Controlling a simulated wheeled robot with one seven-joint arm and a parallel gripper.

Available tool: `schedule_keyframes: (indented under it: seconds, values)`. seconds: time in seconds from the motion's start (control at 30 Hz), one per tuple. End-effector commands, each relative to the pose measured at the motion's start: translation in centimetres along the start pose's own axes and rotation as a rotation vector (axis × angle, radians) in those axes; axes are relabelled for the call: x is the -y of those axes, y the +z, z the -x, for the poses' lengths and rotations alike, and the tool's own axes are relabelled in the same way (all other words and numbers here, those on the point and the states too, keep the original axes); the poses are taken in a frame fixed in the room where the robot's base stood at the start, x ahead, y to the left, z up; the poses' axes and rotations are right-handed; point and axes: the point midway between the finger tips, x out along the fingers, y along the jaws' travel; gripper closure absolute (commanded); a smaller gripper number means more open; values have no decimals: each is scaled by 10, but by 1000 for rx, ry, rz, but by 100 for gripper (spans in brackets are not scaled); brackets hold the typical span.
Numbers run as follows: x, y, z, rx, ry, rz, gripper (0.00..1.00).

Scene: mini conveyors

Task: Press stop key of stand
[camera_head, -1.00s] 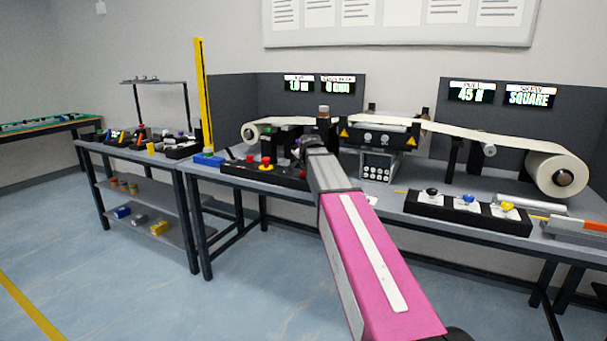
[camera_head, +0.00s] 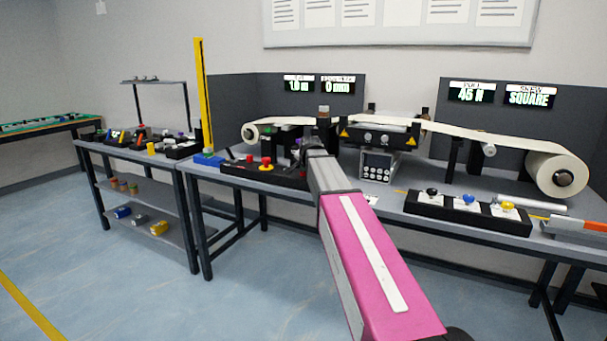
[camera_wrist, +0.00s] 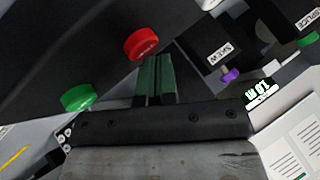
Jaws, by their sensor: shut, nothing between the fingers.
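In the wrist view a round red button (camera_wrist: 141,43) stands out from a dark panel, just left of my gripper's fingertips (camera_wrist: 153,60). The dark green fingers are together with nothing between them. I cannot tell whether they touch the button. A green button (camera_wrist: 77,97) sits lower left on the same panel. The end of my arm is at the right of this box, and my fingertips are hard to make out there.
In the wrist view a box labelled SKEW (camera_wrist: 215,52) with a purple knob (camera_wrist: 230,75) is right of my fingers. In the head view a black key box (camera_head: 468,212) and a large roll (camera_head: 556,175) are on the right. A blue block (camera_head: 208,159) is on the left.

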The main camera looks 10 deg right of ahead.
Motion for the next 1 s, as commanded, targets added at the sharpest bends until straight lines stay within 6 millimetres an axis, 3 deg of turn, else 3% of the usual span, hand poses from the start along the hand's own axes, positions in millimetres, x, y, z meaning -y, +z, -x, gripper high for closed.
schedule_keyframes:
  seconds: [0.57,1.0]
  values:
    - [-1,1,-2,1,0,0,100]
    - [7,-7,10,0,0,0,100]
